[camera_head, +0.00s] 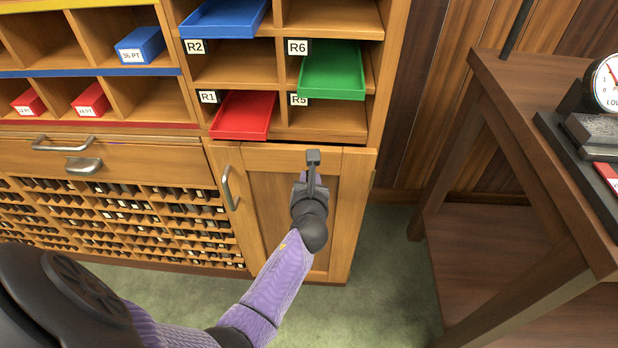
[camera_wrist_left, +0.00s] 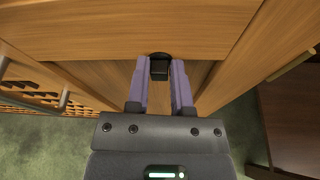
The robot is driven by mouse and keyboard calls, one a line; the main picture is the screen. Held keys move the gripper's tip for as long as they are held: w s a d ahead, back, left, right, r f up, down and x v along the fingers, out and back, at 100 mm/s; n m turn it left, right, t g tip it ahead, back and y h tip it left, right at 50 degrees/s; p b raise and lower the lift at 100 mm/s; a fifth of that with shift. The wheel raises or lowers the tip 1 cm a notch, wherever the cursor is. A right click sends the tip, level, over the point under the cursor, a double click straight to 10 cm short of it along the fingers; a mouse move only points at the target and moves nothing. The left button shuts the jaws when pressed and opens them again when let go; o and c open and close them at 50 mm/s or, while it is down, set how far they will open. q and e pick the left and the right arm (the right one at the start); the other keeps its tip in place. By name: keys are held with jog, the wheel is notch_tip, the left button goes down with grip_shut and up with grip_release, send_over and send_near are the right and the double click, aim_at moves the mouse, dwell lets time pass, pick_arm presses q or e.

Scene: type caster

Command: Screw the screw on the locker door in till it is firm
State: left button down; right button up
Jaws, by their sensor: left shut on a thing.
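The wooden locker door (camera_head: 262,200) is at the lower middle of the cabinet in the head view, closed, with a metal handle (camera_head: 229,187) at its left. The screw's shaft is hidden. My right gripper is not in view.
Open cubbies with a red tray (camera_head: 243,115), a green tray (camera_head: 332,72) and a blue tray (camera_head: 224,18) are above the door. A drawer (camera_head: 120,160) and slotted racks lie to the left. A wooden table (camera_head: 540,150) with a dial gauge (camera_head: 607,83) stands at right. Green floor is free between.

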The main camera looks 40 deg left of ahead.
pick_arm(q)
jog(key=m+y, duration=0.1)
jog(key=m, duration=0.1)
jog(key=m+y, duration=0.1)
jog(key=m, duration=0.2)
jog(key=m+y+p, duration=0.1)
jog(key=m, duration=0.1)
jog(key=shift+w+d+f+g, duration=0.1)
jog(key=shift+w+d+g, duration=0.3)
jog(key=c, duration=1.1)
grip_release()
jog(key=m, duration=0.1)
jog(key=m+y, duration=0.1)
jog(key=m, duration=0.1)
jog(key=shift+d+f, duration=0.15)
jog(key=shift+f, duration=0.15)
jog(key=o, duration=0.5)
jog(key=shift+s, duration=0.1)
jog(key=shift+a+f, duration=0.1)
jog(key=shift+a, duration=0.2)
jog(key=p+v, duration=0.4)
jog(key=v, duration=0.6)
